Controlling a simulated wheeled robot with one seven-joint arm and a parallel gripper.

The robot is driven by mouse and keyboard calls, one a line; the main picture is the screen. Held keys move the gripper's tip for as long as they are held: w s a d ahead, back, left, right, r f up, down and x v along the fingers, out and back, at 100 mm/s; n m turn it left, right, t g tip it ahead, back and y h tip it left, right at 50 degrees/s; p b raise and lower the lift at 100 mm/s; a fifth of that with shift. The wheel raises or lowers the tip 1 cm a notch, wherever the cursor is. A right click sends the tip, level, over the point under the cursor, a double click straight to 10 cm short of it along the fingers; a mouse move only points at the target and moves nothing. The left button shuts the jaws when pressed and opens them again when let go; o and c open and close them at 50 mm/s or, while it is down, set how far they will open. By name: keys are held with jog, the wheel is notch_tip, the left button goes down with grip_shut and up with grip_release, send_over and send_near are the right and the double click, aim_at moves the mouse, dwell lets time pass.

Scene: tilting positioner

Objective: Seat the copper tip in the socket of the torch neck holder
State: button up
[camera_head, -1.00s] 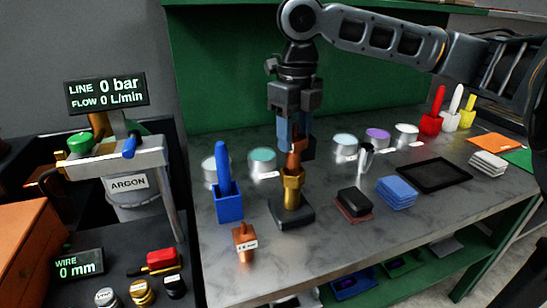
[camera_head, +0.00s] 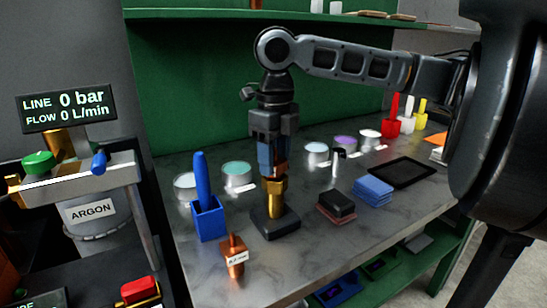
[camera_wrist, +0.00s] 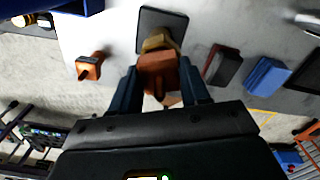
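The torch neck holder is a brass socket (camera_head: 273,194) standing upright on a dark square base (camera_head: 276,226). The socket also shows in the wrist view (camera_wrist: 157,42), just beyond the copper tip. The copper tip (camera_head: 281,153) is between the blue fingers of my gripper (camera_head: 271,165), directly above the socket. In the wrist view the copper tip (camera_wrist: 158,74) is flanked by both fingers (camera_wrist: 160,92). Its lower end meets the socket's top in the head view. The fingers hide the joint, so I cannot tell how deep it sits.
A labelled copper piece (camera_head: 235,256) stands in front of the holder. A blue holder with a blue-handled tool (camera_head: 208,219) is to its left. A dark block (camera_head: 337,205), blue pads (camera_head: 373,189) and a black tray (camera_head: 402,172) lie to the right. Several round tins stand behind.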

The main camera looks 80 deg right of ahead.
jog(key=o, duration=0.4)
notch_tip(320, 180, up, 12)
jog(key=shift+r+p, duration=0.2)
jog(key=shift+p, duration=0.25)
dwell(0.6)
